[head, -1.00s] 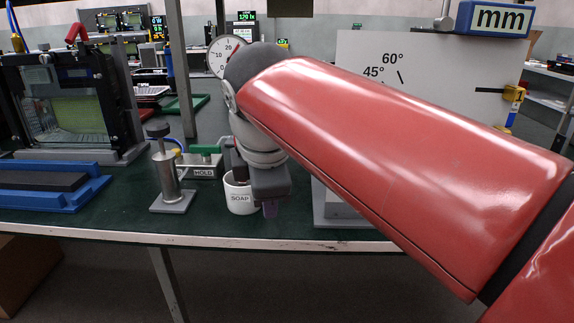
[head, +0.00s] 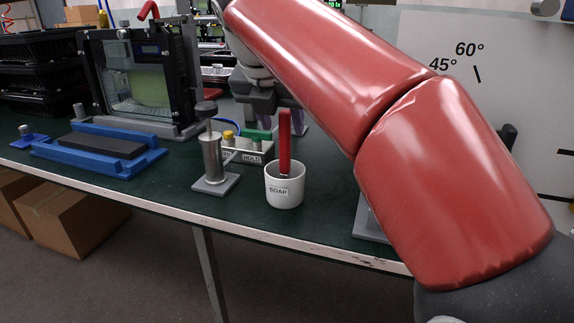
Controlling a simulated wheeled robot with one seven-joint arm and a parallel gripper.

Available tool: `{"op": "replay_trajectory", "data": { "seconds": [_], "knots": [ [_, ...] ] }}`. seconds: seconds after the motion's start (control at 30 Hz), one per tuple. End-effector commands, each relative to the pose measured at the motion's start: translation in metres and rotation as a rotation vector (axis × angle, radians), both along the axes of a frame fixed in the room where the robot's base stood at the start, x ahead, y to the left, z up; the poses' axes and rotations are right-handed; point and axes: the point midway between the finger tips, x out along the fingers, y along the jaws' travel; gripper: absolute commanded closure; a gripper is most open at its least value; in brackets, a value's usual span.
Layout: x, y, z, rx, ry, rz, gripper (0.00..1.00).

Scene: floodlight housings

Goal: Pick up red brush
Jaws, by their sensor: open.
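The red brush (head: 285,143) stands nearly upright in a white cup labelled SOAP (head: 284,188) near the front edge of the green workbench. Only its red handle shows; its lower end is hidden inside the cup. My gripper (head: 272,112) is open, above and behind the cup as seen in the head view. The upper handle overlaps the gripper in the picture, with a purple finger just to its right. The other finger is mostly hidden. I cannot tell whether the handle is between the fingers.
A metal pump-like post (head: 213,158) stands left of the cup. A control box marked HOLD (head: 252,155) is behind it. A blue tray (head: 58,154) and a framed glass housing (head: 140,85) are farther left. A white angle board (head: 480,110) stands at right.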

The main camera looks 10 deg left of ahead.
Motion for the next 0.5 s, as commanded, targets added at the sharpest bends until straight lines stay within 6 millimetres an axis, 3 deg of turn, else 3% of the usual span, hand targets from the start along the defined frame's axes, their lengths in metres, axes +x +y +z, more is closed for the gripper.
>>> {"op": "replay_trajectory", "data": {
  "seconds": [0.2, 0.5],
  "knots": [
    [0.018, -0.001, -0.031, -0.001, 0.003, -0.001, 0.56],
    [0.021, -0.002, -0.034, 0.001, 0.002, -0.002, 0.59]
  ]
}}
